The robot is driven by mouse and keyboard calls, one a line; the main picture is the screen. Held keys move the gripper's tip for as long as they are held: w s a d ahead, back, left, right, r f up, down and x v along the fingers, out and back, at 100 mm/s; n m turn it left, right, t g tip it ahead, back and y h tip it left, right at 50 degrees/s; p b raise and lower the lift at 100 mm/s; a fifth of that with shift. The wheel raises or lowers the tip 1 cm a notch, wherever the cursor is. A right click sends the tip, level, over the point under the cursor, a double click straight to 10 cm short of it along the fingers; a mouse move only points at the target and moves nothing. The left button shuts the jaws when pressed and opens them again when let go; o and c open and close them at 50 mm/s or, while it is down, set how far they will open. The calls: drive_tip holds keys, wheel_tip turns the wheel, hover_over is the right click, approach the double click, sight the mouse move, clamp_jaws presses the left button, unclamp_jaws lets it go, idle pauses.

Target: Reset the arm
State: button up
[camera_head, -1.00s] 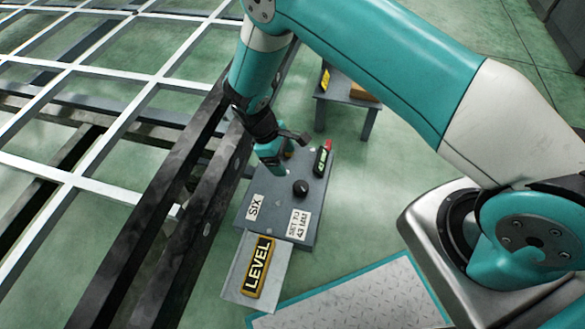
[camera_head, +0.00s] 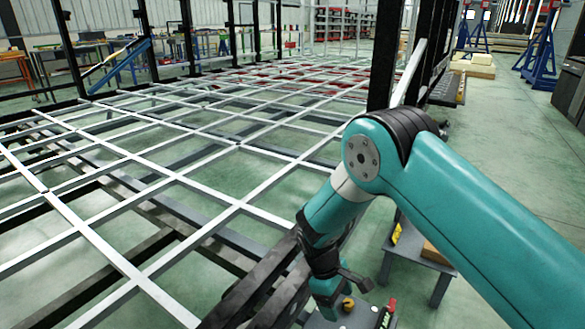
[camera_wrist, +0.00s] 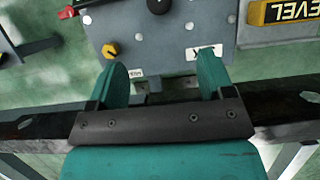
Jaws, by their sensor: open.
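My gripper (camera_wrist: 163,80) is in the wrist view, its two teal fingers spread apart with nothing between them. The grey panel (camera_wrist: 160,40) lies beyond the fingertips, with a yellow knob (camera_wrist: 110,49) and a black knob (camera_wrist: 158,5) on it. In the head view my arm (camera_head: 430,190) reaches from the lower right, bends at the elbow and points down.
The trailer chassis frame (camera_head: 235,203) with white and dark beams fills the left and lies close beside my gripper. A small table (camera_head: 412,262) stands right of it, partly behind my arm. A yellow LEVEL plate (camera_wrist: 283,10) is at the wrist view's upper right. Open floor (camera_head: 500,125) lies right.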

drive_tip(key=s+r+m+t+y, duration=0.15)
drive_tip(key=s+r, duration=0.25)
drive_tip(key=r, duration=0.8)
drive_tip(key=s+r+m+y, duration=0.1)
drive_tip(key=s+r+y, duration=0.2)
drive_tip(key=r, duration=0.9)
drive_tip(key=s+d+r+m+t+y, duration=0.1)
drive_tip(key=s+r+y, duration=0.1)
drive_tip(key=s+r, duration=0.45)
drive_tip(key=s+r+y, duration=0.1)
drive_tip(key=s+r, duration=0.3)
drive_tip(key=s, duration=0.6)
wheel_tip(320, 180, up, 27)
drive_tip(key=p, duration=2.8)
drive_tip(key=shift+w+d+r, duration=0.15)
drive_tip(key=shift+w, duration=0.25)
drive_tip(key=shift+c, duration=0.4)
